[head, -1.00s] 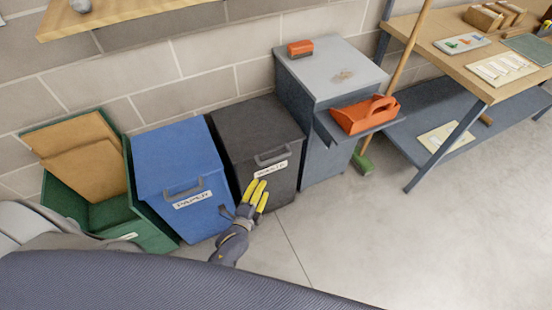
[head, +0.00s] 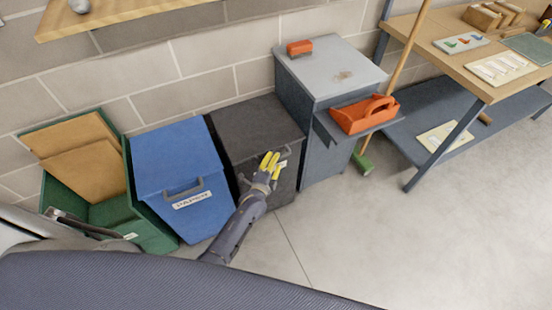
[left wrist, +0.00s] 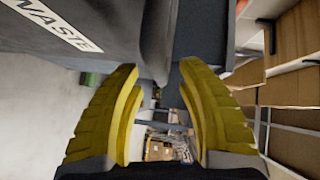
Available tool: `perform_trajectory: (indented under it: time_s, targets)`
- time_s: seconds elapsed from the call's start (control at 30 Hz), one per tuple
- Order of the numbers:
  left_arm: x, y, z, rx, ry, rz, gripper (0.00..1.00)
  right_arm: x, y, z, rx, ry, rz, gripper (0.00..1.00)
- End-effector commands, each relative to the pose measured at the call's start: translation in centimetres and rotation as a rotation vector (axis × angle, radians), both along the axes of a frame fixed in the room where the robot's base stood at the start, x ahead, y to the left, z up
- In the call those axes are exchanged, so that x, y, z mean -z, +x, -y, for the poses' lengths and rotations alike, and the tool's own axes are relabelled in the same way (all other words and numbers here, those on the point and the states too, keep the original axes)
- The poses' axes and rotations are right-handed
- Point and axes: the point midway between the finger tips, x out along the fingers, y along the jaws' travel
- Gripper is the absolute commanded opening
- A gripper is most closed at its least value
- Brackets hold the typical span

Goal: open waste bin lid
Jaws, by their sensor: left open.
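The waste bin (head: 250,125) is dark grey, and its lid is shut. My left gripper (head: 271,163) is at the bin's upper front edge, over the handle and most of the label. In the left wrist view the WASTE label (left wrist: 55,22) is close at the upper left. A dark grey bar, apparently the bin's handle (left wrist: 156,35), shows between the fingertips of my left gripper (left wrist: 160,70). The yellow fingers are apart on either side of it. I cannot tell whether they touch it. My right gripper is not in view.
The blue paper bin (head: 175,155) stands shut on the left, beside an open green bin (head: 150,232) with cardboard. A grey cabinet (head: 325,70) stands on the right with an orange tray (head: 362,115). A broom (head: 363,163) leans near the workbench (head: 455,60). The floor in front is clear.

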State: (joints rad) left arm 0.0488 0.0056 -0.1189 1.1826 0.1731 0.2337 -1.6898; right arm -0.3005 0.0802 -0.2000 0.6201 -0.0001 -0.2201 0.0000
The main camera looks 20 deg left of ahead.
Motion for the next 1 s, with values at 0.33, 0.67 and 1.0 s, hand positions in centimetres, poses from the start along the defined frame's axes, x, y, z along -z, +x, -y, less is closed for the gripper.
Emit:
perform_trajectory:
  time_s: [0.33,0.67,1.0]
  targets:
    - [0.3,2.1,0.1,0.000,0.001,-0.001,0.38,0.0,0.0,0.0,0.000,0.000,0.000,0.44]
    - [0.4,2.2,0.1,0.000,0.001,-0.001,0.38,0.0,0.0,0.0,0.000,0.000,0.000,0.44]
    - [0.4,2.2,0.1,0.000,0.001,-0.001,0.05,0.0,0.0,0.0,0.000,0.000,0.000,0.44]
